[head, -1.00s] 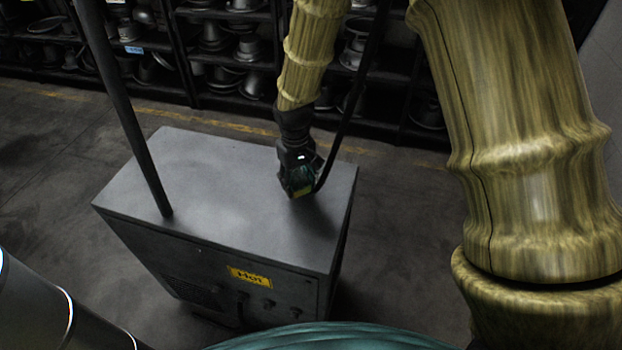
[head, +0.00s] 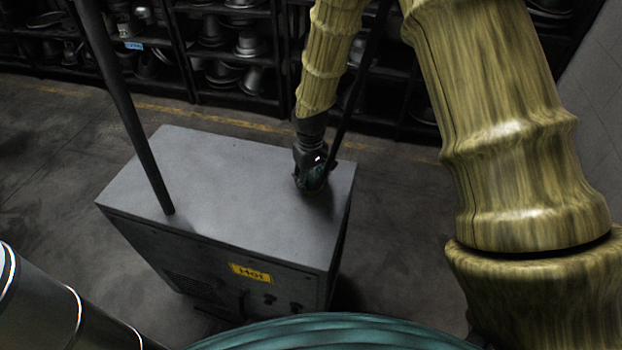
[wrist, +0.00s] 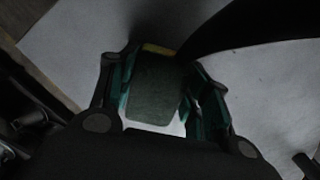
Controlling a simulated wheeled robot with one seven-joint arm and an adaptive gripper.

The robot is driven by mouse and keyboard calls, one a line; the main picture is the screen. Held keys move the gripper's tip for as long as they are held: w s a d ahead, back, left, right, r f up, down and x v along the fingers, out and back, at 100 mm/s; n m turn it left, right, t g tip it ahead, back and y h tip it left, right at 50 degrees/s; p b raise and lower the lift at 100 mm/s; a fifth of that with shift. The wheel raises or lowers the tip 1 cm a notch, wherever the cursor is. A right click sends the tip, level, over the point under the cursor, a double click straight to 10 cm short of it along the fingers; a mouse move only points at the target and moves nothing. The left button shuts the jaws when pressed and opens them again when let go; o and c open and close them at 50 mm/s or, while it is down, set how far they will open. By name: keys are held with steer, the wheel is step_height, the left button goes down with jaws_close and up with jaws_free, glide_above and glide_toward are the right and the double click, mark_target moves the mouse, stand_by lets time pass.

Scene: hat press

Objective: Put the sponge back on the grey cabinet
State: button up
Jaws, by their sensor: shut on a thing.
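The grey cabinet (head: 235,200) stands on the floor in the middle of the head view, with a yellow "Hot" label on its front. My gripper (head: 311,188) is over the right part of its top, pointing down. In the wrist view, my gripper (wrist: 160,95) is shut on the sponge (wrist: 152,95), a dark green block with a yellow edge. The sponge is between the two fingers, with the pale cabinet top (wrist: 70,45) behind it. In the head view the sponge is hidden by the gripper. I cannot tell whether it touches the top.
A dark upright pole (head: 125,110) stands at the cabinet's left part. A black hose or bar passes close by my gripper. Dark shelves (head: 230,45) with metal hat moulds are behind. The middle of the cabinet top is clear.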

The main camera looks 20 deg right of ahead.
mark_target(311, 179)
steer(key=shift+f, duration=0.15)
steer(key=o, duration=1)
steer(key=shift+r+b, duration=1.2)
steer(key=shift+r, duration=4.95)
